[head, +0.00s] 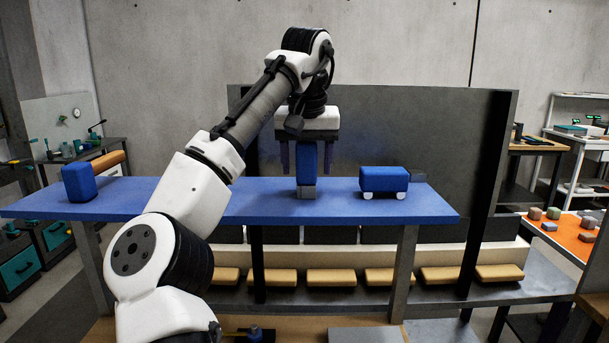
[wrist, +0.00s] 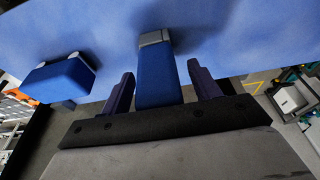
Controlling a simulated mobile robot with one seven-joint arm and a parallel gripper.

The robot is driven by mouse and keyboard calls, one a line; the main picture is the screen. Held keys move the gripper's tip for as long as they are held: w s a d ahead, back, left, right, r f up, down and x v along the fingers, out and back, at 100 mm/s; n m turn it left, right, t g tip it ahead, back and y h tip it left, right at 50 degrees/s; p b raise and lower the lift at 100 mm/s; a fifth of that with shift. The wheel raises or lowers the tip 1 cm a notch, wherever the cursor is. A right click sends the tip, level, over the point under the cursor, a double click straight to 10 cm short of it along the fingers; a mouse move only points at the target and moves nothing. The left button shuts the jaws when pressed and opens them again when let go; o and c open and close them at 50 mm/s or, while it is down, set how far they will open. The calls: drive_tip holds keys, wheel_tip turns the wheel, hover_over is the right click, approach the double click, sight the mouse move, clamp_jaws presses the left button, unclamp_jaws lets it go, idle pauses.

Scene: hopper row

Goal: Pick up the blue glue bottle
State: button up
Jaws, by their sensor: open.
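The blue upright piece that fits the glue bottle (head: 306,163) stands on the blue shelf top, with a grey part at its lower end. My gripper (head: 306,172) is above it, pointing down, with one dark finger on each side. In the wrist view the bottle (wrist: 156,82) lies between the two open fingers (wrist: 160,72), with a visible gap on both sides. Its grey end is at the far side, against the blue surface. The bottle's upper end is hidden by the gripper body.
A blue-headed mallet (head: 79,183) lies at the left. A grey panel (head: 420,130) rises behind the shelf.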

drive_tip(key=shift+w+f, duration=0.1)
drive_tip(key=shift+f, duration=0.1)
drive_tip(key=shift+r, duration=0.1)
drive_tip(key=c, duration=1.1)
wheel_tip(320, 180, up, 9)
drive_tip(key=p, duration=0.3)
drive_tip(key=shift+r+p, duration=0.5)
drive_tip(key=shift+p, duration=0.25)
drive_tip(key=o, duration=0.4)
drive_tip(key=shift+c, duration=0.2)
drive_tip(key=c, duration=0.4)
